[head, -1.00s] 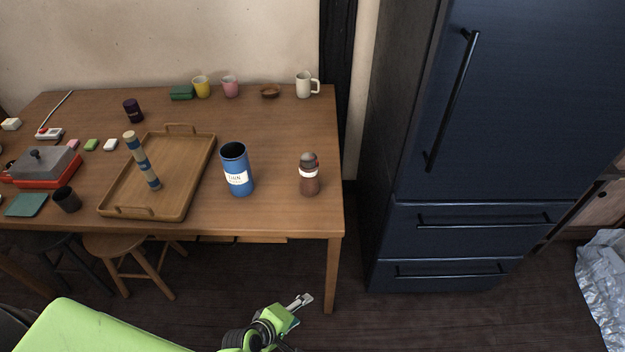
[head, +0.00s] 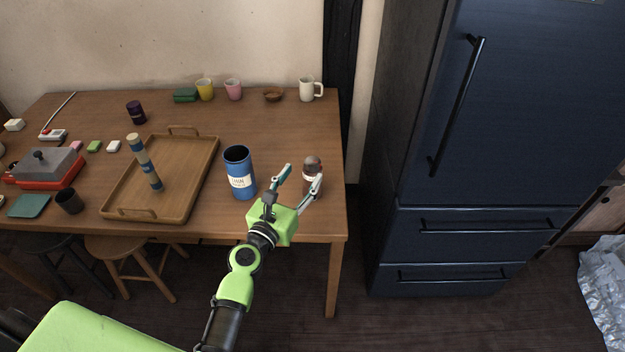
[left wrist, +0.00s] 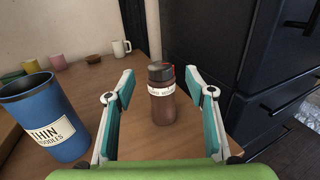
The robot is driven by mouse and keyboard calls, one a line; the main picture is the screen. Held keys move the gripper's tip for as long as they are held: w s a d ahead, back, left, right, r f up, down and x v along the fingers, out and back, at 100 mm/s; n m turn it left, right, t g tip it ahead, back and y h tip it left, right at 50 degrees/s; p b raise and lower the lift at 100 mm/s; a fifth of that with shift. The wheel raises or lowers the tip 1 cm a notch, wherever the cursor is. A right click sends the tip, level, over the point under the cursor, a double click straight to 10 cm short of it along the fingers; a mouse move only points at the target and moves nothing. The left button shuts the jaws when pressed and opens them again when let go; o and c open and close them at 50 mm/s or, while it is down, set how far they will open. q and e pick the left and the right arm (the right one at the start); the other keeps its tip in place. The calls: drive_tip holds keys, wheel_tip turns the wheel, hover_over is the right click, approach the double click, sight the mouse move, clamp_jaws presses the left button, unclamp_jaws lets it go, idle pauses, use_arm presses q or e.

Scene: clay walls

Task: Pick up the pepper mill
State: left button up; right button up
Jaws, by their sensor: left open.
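The pepper mill looks to be the brown, bottle-shaped thing with a dark grey top and a white label (head: 312,162). It stands upright near the table's front right corner. In the left wrist view the pepper mill (left wrist: 163,106) is ahead, centred between the fingers; its label is too small to read surely. My left gripper (head: 301,177) is open and empty, pointing at the mill from the front. Its fingers partly hide the mill in the head view. I see no contact. My right gripper is not in view.
A blue canister (head: 240,176) stands close to the left of my left gripper. A wooden tray (head: 190,196) holding a striped stick is farther left. The mugs and a small bowl (head: 273,95) stand at the back. A dark fridge (head: 500,120) is right of the table (head: 270,125).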

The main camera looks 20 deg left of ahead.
sight(309, 167)
use_arm(q)
drive_tip(key=w, duration=0.5)
drive_tip(key=w+f+b, duration=0.1)
drive_tip(key=w, duration=0.2)
drive_tip(key=shift+d, duration=0.4)
drive_tip(key=shift+s, duration=0.1)
drive_tip(key=shift+r, duration=0.1)
clamp_jaws()
